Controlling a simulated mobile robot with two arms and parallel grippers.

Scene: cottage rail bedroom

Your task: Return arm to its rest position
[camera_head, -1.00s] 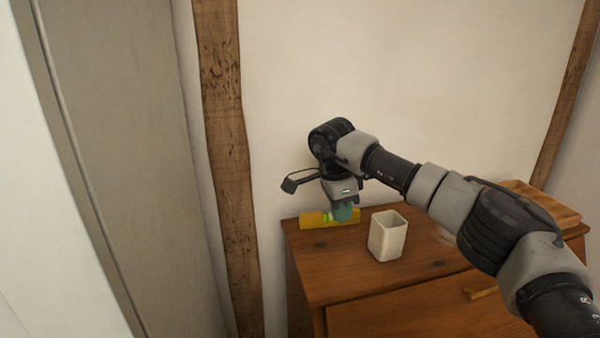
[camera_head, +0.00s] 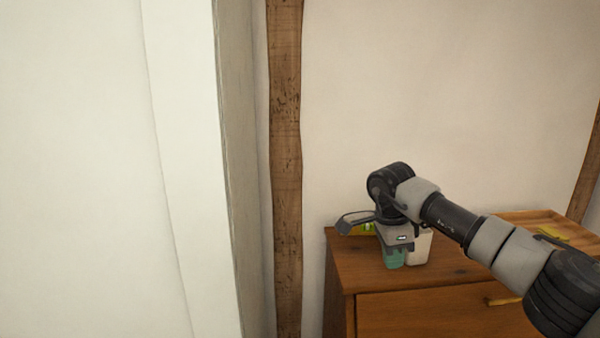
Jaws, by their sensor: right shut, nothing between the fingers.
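My right arm comes in from the lower right and reaches over a wooden dresser (camera_head: 440,272). My right gripper (camera_head: 394,258) points down with its teal fingertips close above or in front of the dresser top. It is shut with nothing held. A white cup (camera_head: 422,248) stands on the dresser just behind and right of the gripper, partly hidden by it; I cannot tell if they touch. A yellow and green spirit level (camera_head: 368,229) lies at the back left, mostly hidden by the wrist. My left gripper is out of view.
A wooden tray (camera_head: 512,219) sits on the right of the dresser top, with a yellow thing (camera_head: 552,234) in it, partly behind my arm. A pale wall panel (camera_head: 185,170) fills the left. A timber post (camera_head: 286,170) stands left of the dresser. The wall above the dresser is bare.

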